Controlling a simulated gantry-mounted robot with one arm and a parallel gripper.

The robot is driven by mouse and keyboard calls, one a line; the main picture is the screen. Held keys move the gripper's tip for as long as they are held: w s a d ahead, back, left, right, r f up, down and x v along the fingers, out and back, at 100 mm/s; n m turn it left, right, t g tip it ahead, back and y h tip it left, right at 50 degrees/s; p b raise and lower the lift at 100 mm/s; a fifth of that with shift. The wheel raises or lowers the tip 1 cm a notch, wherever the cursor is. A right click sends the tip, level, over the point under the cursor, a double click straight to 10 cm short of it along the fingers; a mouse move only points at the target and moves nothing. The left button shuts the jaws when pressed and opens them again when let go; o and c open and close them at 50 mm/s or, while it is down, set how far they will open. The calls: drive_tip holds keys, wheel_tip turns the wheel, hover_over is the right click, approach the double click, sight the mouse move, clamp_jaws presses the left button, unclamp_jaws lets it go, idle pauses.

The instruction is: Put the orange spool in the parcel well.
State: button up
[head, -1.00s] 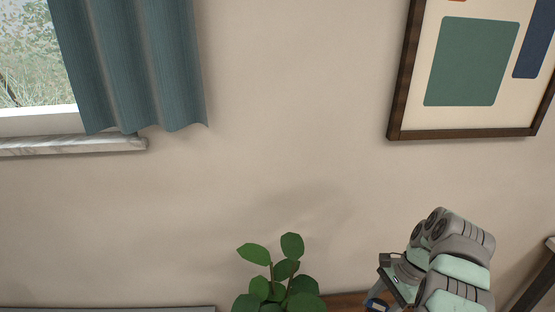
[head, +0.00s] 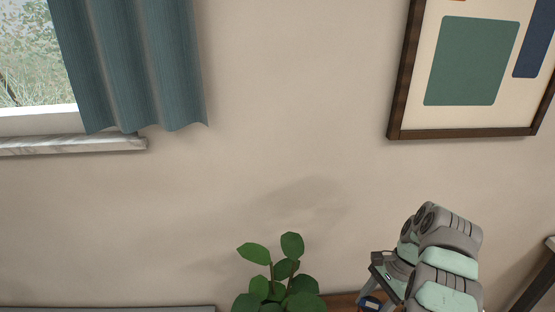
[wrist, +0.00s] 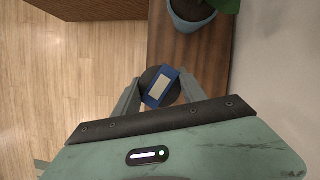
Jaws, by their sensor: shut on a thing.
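My gripper (wrist: 160,88) is shut on a blue block with a pale label (wrist: 158,87). A dark round disc (wrist: 148,74) shows behind the block, and I cannot tell whether the two are one piece. The blue block also shows small at the bottom edge of the head view (head: 369,303). The orange spool and the parcel well are not visible in either view.
A wooden surface (wrist: 173,45) lies under the gripper, with a potted plant (wrist: 190,15) at its far end. The plant's leaves also show in the head view (head: 282,275). A brown wooden piece (wrist: 90,8) stands at upper left over plank floor (wrist: 60,70).

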drive_tip(key=s+a+r+n+g+h, duration=0.15)
drive_tip(key=s+a+n, duration=0.25)
drive_tip(key=a+n, duration=0.55)
drive_tip(key=s+a+r+n+g+h, duration=0.1)
drive_tip(key=s+a+n+g+h, duration=0.3)
drive_tip(key=a, duration=1)
wheel_tip(320, 180, up, 23)
drive_tip(key=s+t+y+p, duration=0.1)
drive_tip(key=s+t+p, duration=0.15)
drive_tip(key=p, duration=3.15)
drive_tip(key=w+r, duration=0.6)
drive_tip(key=shift+d+n, duration=0.1)
drive_tip(key=shift+n, duration=0.15)
